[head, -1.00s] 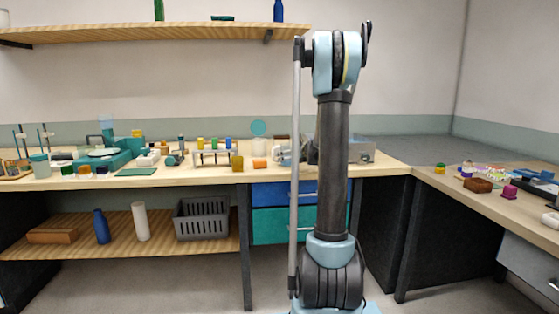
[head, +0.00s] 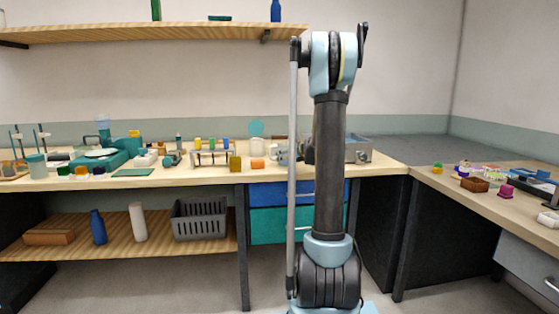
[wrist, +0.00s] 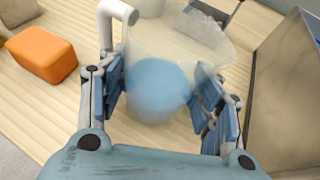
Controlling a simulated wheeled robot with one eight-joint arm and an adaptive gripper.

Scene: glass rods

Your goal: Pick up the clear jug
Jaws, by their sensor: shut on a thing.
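The clear jug (wrist: 178,48) is see-through, with a pale rim and a white curved handle (wrist: 106,22) at its upper left in the wrist view. A round blue patch shows through its lower part. My gripper (wrist: 158,98) has its blue-padded fingers on both sides of the jug and is shut on it. Wood grain of the counter shows around and below the jug; I cannot tell whether its base touches the counter. In the head view my arm hides the gripper and most of the jug's area.
An orange block (wrist: 42,53) lies left of the jug, also in the head view (head: 257,163). A metal-sided box (wrist: 288,85) stands close on the right. A vial rack (head: 212,157) and several items crowd the counter (head: 200,178) to the left.

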